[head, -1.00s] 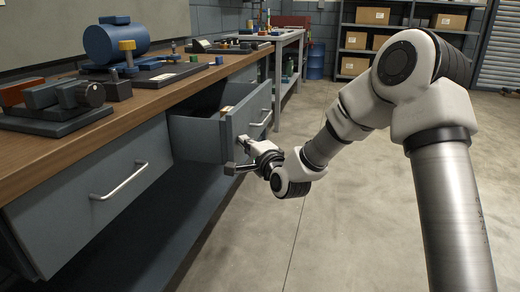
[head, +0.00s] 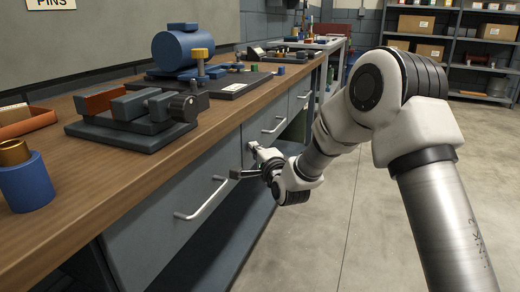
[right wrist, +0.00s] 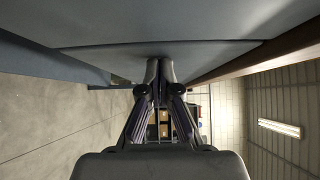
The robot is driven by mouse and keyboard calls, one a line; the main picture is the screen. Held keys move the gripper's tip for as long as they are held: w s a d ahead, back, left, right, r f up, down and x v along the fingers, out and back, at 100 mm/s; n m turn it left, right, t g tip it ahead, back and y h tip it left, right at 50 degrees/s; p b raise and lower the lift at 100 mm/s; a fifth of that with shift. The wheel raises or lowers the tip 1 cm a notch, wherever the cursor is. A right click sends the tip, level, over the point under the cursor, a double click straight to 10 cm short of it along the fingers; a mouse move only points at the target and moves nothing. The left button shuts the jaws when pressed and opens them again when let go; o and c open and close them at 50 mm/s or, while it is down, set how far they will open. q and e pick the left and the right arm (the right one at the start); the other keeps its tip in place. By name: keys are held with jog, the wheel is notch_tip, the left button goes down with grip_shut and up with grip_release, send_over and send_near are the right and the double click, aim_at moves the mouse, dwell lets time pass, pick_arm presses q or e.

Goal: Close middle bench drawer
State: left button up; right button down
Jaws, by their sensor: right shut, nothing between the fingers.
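The middle bench drawer (head: 262,132) is a grey front with a bar handle (head: 274,126), under the wooden bench top. It looks flush with the neighbouring front, and no open interior shows. My right gripper (head: 251,149) is at the near side of this drawer front, left of its handle. In the right wrist view the fingers (right wrist: 159,68) are shut together and empty. Their tips are against or very close to the grey drawer front (right wrist: 205,50); I cannot tell if they touch. My left gripper is not in view.
The near drawer (head: 150,230) has a bar handle (head: 203,199) and looks shut. A far drawer (head: 300,95) also looks shut. A vise-like tool (head: 140,112) and a blue cylinder (head: 183,48) are on the bench top (head: 60,195). Floor to the right is free.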

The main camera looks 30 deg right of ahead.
jog(key=shift+w+a+r, duration=0.1)
jog(key=shift+r, duration=0.2)
jog(key=s, duration=1.2)
jog(key=shift+a+f, duration=0.3)
jog(key=shift+a, duration=0.1)
